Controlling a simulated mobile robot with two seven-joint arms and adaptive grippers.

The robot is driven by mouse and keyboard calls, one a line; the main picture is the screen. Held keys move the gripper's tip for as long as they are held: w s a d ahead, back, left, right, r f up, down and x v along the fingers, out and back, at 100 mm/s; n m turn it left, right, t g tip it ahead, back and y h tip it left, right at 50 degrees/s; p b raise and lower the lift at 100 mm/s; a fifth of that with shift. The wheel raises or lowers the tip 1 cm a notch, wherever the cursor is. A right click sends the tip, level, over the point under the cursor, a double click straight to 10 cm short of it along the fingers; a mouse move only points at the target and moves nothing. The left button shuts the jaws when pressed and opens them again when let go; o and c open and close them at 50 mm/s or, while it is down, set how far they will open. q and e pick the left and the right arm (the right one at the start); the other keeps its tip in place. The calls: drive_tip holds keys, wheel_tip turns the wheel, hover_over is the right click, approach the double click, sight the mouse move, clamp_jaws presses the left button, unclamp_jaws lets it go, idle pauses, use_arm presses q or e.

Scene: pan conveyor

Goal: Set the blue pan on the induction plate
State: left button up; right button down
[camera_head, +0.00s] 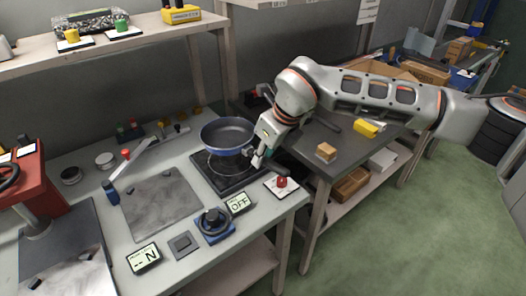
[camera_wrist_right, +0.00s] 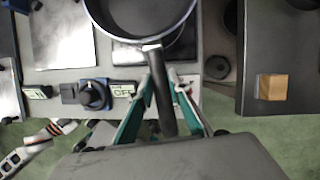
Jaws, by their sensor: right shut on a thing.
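The blue pan (camera_head: 228,138) is in my right gripper (camera_head: 259,158), level and apparently a little above the back part of the black induction plate (camera_head: 232,184). The plate's ring shows below the pan. In the right wrist view the pan (camera_wrist_right: 145,14) fills the top, and the two fingers of my right gripper (camera_wrist_right: 163,100) stand either side of its dark handle (camera_wrist_right: 163,92). The plate (camera_wrist_right: 140,54) shows partly under the pan there. The exact gap between pan and plate cannot be told. My left gripper is not in view.
A blue knob (camera_head: 213,224), an OFF display (camera_head: 239,203) and a red button (camera_head: 281,184) stand near the plate. A grey sheet (camera_head: 160,205) lies left of it. A dark table (camera_head: 350,148) with a wooden block (camera_head: 326,152) stands to the right.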

drive_tip(key=shift+a+f+b, duration=0.1)
drive_tip(key=shift+f+b, duration=0.6)
drive_tip(key=shift+f, duration=0.55)
drive_tip(key=shift+f+b, duration=0.5)
drive_tip(key=shift+f, duration=0.4)
drive_tip(key=shift+f+b, duration=0.3)
drive_tip(key=shift+f, duration=0.8)
drive_tip(key=shift+s+f, duration=0.2)
drive_tip(key=shift+f, duration=0.75)
